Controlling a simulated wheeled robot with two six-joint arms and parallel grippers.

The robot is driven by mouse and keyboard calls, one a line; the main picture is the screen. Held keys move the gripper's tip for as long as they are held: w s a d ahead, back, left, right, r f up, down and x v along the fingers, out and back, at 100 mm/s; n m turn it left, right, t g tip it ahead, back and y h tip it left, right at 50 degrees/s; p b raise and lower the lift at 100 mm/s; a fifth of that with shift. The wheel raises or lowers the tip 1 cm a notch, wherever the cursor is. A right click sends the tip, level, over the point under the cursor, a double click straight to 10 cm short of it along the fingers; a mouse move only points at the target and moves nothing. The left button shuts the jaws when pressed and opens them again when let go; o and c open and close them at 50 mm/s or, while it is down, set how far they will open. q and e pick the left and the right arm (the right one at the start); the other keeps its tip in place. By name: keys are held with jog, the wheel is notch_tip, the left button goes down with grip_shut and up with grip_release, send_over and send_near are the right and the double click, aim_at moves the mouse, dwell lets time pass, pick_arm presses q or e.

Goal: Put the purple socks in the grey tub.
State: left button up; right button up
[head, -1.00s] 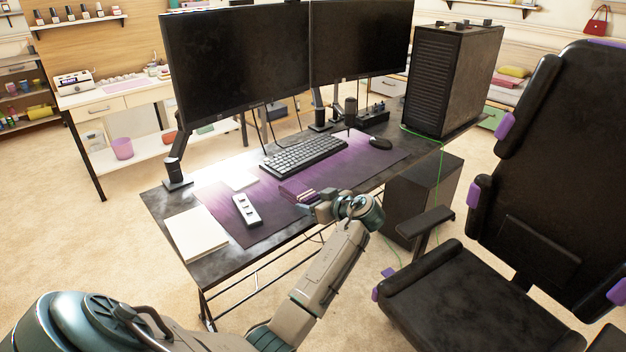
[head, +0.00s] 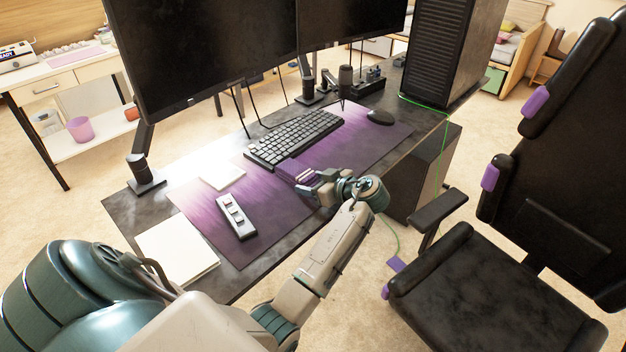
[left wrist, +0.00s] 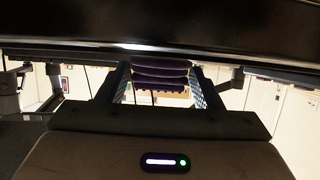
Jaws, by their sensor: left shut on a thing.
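The purple socks (head: 297,171) are a folded, layered bundle at the near side of the desk mat, in front of the keyboard in the head view. My left gripper (head: 306,181) is shut on them. In the left wrist view the socks (left wrist: 160,74) sit between the two fingers. They appear raised off the mat, though the height is hard to judge. I see no grey tub in these views. My right gripper is not in view.
The desk holds a keyboard (head: 294,138), a mouse (head: 380,117), a white remote-like block (head: 236,217), papers (head: 176,250) and two monitors. A computer tower (head: 450,50) stands at the back right. A black chair (head: 500,290) is close on the right. A pink bin (head: 80,129) stands on a shelf at left.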

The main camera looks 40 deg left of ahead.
pick_arm(q)
jog(key=shift+a+f, duration=0.1)
jog(key=shift+f, duration=0.1)
jog(key=shift+d+r, duration=0.2)
jog(key=shift+d, duration=0.1)
jog(key=shift+f, duration=0.1)
jog(key=o, duration=1)
jog(key=shift+a, duration=0.15)
jog(key=shift+c, duration=0.2)
